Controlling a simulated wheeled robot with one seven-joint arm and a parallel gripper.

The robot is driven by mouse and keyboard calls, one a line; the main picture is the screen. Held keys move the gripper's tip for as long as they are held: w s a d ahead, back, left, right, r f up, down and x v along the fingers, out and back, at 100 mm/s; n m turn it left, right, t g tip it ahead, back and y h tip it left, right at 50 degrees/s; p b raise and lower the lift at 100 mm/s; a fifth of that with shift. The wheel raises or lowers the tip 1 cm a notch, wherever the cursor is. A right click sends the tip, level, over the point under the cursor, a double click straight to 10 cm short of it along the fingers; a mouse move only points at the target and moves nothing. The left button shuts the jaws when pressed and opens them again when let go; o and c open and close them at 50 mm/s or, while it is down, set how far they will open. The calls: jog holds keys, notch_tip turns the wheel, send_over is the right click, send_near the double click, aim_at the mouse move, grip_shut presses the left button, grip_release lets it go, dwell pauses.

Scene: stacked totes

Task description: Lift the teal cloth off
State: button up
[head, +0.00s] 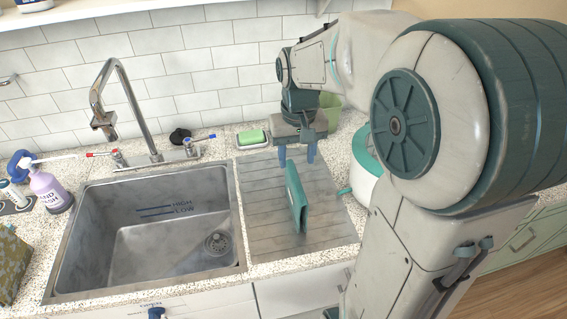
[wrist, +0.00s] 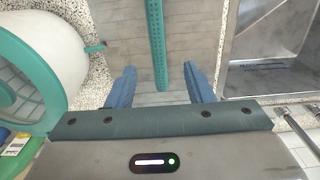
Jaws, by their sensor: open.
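The teal cloth (head: 297,197) stands upright as a thin, folded-looking panel on the grey ribbed drainboard (head: 262,215), right of the sink. In the wrist view the cloth (wrist: 156,45) shows nearly edge-on as a narrow dotted strip. My gripper (head: 297,155) is open, with its blue fingers pointing down near the cloth's top far end. In the wrist view the gripper's fingers (wrist: 159,72) lie on either side of the strip's near end, with gaps on both sides. Whatever holds the cloth upright is hidden.
The empty sink (head: 150,225) and tall faucet (head: 125,110) are on the left. A white and teal round container (head: 361,172) stands close on the right. A green sponge (head: 251,137) sits in a dish behind the drainboard, by the tiled wall. The drainboard around the cloth is clear.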

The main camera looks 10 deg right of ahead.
aim_at(293, 180)
jog(key=shift+w+f, duration=0.1)
jog(key=shift+w, duration=0.3)
jog(key=shift+f, duration=0.35)
jog(key=f, duration=0.7)
jog(key=shift+a+p, duration=0.25)
jog(key=shift+p, duration=0.05)
jog(key=shift+s+d+f+p, duration=0.1)
jog(key=shift+d+f+p, duration=0.1)
jog(key=shift+f, duration=0.8)
jog(key=shift+d+f+p, duration=0.1)
jog(key=shift+f+p, duration=0.15)
jog(key=shift+f, duration=0.75)
jog(key=shift+s+d+f+p, duration=0.1)
jog(key=shift+f+p, duration=0.1)
jog(key=shift+f, duration=0.8)
grip_shut()
